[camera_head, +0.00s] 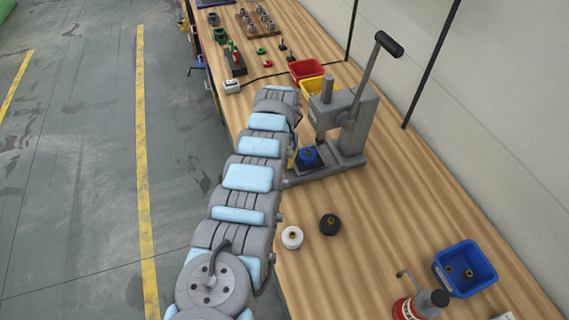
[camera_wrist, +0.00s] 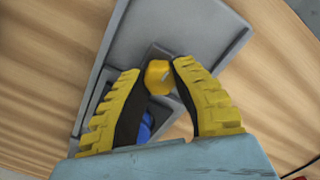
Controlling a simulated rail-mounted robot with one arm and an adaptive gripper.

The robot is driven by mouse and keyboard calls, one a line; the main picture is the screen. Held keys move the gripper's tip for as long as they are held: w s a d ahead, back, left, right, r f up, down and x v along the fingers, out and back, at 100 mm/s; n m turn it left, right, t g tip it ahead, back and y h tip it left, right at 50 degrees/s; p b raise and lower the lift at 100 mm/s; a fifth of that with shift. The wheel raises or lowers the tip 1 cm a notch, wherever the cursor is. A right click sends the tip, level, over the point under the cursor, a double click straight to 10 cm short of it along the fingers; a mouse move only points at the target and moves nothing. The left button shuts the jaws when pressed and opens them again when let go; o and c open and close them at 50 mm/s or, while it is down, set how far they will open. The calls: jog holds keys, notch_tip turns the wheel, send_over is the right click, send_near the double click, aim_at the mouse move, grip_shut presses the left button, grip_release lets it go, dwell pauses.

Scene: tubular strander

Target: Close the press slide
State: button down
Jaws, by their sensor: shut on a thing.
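The grey press (camera_head: 345,120) stands on the wooden bench, with its black-tipped lever (camera_head: 378,62) raised. A blue part (camera_head: 307,155) sits at the press base, below the ram. In the wrist view, my gripper (camera_wrist: 158,76) has its two yellow, black-padded fingers closed around a yellow knob (camera_wrist: 157,77) on the grey press slide (camera_wrist: 170,52). The blue part (camera_wrist: 146,126) shows between the fingers, partly hidden by the left one. In the head view my arm hides most of my gripper. How far the slide is out cannot be told.
A white spool (camera_head: 292,237) and a black spool (camera_head: 330,224) stand on the bench in front of the press. Red bin (camera_head: 305,70) and yellow bin (camera_head: 316,86) stand behind the press.

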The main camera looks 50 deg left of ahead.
jog(key=shift+d, duration=0.15)
jog(key=c, duration=0.8)
grip_release()
jog(key=shift+d, duration=0.1)
jog(key=shift+r, duration=1.15)
notch_tip(320, 180, up, 10)
jog(key=shift+f, duration=0.1)
